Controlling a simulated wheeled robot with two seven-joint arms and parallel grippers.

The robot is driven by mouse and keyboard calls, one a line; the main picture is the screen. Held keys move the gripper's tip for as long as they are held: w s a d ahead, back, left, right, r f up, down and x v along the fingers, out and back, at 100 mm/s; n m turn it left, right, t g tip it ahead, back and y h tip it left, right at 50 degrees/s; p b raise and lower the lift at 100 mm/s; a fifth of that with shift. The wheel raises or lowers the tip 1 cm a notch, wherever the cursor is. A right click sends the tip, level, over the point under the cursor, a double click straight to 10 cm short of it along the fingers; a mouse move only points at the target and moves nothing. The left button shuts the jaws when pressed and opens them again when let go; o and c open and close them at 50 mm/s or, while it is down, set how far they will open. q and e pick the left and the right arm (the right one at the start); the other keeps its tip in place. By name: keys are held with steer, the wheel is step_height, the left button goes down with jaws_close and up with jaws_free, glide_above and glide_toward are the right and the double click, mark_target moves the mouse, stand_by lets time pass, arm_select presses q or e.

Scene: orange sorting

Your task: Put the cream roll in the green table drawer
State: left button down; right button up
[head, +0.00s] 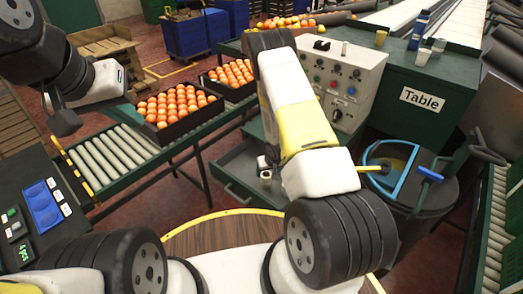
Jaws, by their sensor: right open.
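The green drawer (226,168) under the table's control box is pulled open, and its dark handle is at the front edge. A small cream roll (265,175) with a dark hole stands inside it, and a white and dark piece that I cannot identify is just behind it. My right arm crosses in front and covers the right part of the drawer. My right gripper is hidden behind that arm. My left gripper (58,112) is at the far left, away from the drawer, and I see nothing held in it. Its finger gap is unclear.
The green table (447,72) carries a control box (340,70) and small cups. Orange crates (178,122) stand on the roller conveyor (115,160) to the left. A dark bin (430,190) with a blue-rimmed object stands right of my right arm.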

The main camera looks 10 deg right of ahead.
steer(key=s+r+m+t, duration=0.1)
steer(key=s+r, duration=0.1)
steer(key=r, duration=1.5)
steer(key=s+r, duration=0.2)
steer(key=r, duration=1.4)
steer(key=s+a+f+v, duration=0.1)
steer(key=v, duration=0.8)
steer(key=s+a+v, duration=0.2)
steer(key=v, duration=0.6)
steer(key=s+a+r+y, duration=0.1)
steer(key=s+r, duration=0.1)
steer(key=s, duration=0.5)
steer(key=s+a+r, duration=0.1)
steer(key=s+r, duration=0.2)
steer(key=s, duration=0.4)
steer(key=shift+a+r+n+t+y, duration=0.25)
steer(key=shift+r+n+t+y, duration=0.05)
steer(key=shift+n+y, duration=0.1)
steer(key=shift+d, duration=0.1)
